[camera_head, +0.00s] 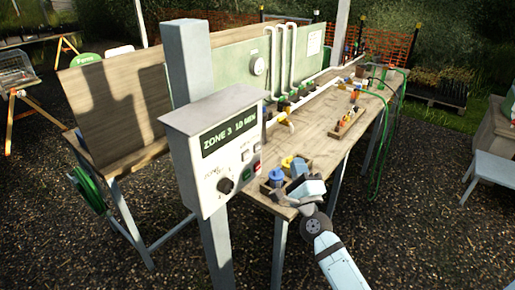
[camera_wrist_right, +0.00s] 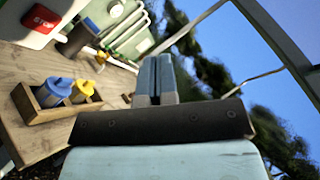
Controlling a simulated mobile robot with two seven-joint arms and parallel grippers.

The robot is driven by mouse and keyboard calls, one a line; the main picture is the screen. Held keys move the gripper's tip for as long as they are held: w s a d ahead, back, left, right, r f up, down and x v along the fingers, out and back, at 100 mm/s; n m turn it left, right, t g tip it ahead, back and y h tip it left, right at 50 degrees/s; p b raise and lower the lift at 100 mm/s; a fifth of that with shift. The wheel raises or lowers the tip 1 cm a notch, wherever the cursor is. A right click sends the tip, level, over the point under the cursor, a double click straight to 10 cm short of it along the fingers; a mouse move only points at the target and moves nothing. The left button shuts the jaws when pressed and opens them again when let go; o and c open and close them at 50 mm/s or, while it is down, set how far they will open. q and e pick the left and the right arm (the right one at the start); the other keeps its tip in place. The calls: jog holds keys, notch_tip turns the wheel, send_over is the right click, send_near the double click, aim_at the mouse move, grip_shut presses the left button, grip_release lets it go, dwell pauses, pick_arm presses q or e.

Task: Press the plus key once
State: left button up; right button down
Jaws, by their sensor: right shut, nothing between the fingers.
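The white control box (camera_head: 212,150) hangs on a grey post, and its dark display (camera_head: 229,132) reads "ZONE 3 10 MIN". Two small pale keys (camera_head: 245,155) sit below the display, too small for me to read which is plus. A red key (camera_head: 257,168) is below them; the right wrist view shows it as the red STOP key (camera_wrist_right: 42,19). A black dial (camera_head: 225,185) is at the lower left of the panel. My right gripper (camera_head: 299,170) is shut and empty, right of the box and apart from it. Its closed fingers (camera_wrist_right: 155,75) show in the wrist view. My left gripper is out of view.
The wooden bench (camera_head: 335,145) runs behind the box. A wooden tray (camera_head: 268,187) with blue- and yellow-topped items stands near my right gripper. A second small tray (camera_head: 347,123) stands farther back. Green hose (camera_head: 380,150) hangs off the bench's right side.

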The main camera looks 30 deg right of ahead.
aim_at(257, 147)
jog(key=w+a, duration=0.3)
jog(key=w, duration=0.5)
jog(key=shift+a, duration=0.25)
jog(key=shift+w, duration=0.25)
dwell(1.8)
jog(key=shift+w+a, duration=0.15)
jog(key=shift+w, duration=0.1)
jog(key=shift+w+a+b, duration=0.15)
jog(key=shift+w+b, duration=0.15)
dwell(0.6)
jog(key=shift+s, duration=0.15)
jog(key=shift+s+d, duration=0.3)
jog(key=shift+s, duration=0.3)
